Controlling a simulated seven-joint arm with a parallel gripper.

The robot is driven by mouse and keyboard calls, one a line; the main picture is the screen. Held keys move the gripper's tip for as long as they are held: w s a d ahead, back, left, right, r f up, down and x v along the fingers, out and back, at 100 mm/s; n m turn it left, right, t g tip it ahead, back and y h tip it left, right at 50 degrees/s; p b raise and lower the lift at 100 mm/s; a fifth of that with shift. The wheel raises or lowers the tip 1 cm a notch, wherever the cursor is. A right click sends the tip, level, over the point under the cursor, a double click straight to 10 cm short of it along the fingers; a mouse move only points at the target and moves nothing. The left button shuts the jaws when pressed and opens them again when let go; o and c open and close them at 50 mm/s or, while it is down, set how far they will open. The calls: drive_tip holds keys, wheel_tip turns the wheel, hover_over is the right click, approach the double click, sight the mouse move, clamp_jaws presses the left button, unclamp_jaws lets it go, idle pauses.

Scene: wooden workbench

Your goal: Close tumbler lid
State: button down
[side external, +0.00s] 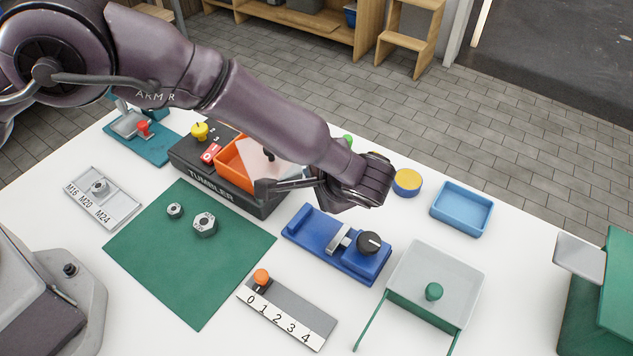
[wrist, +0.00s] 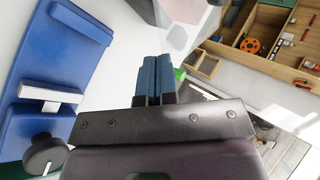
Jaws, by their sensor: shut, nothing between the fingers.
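The tumbler (side external: 200,190) is a dark box labelled TUMBLER at the back middle of the bench, with an orange drum (side external: 232,165) in it. A pale lid panel (side external: 258,158) with a dark knob shows tilted at the drum's right; my forearm hides part of it, so its hinge and exact angle cannot be told. My gripper (side external: 262,189) is level beside the tumbler's right front, fingers pointing left, near the lid's lower edge; contact cannot be told. In the wrist view its blue fingers (wrist: 155,78) are together and empty, below a pale panel.
A green mat (side external: 190,260) with two nuts lies in front. A numbered slider (side external: 290,318), a grey-lidded box (side external: 440,270) and a blue tray (side external: 462,208) stand further right.

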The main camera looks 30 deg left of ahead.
drive_tip(key=a+n+g, duration=0.1)
drive_tip(key=w+n+g, duration=0.1)
drive_tip(key=shift+w+a+n+y, duration=0.3)
drive_tip(key=shift+a+n+y, duration=0.1)
drive_tip(key=shift+w+a+n+g, duration=0.4)
drive_tip(key=shift+a+n+g, duration=0.4)
drive_tip(key=shift+n, duration=0.1)
drive_tip(key=shift+w+a, duration=0.2)
drive_tip(key=shift+a, duration=0.3)
drive_tip(key=w+v, duration=0.1)
drive_tip(key=v, duration=1.1)
drive_tip(key=shift+s, duration=0.5)
drive_tip(key=shift+d+f, duration=0.1)
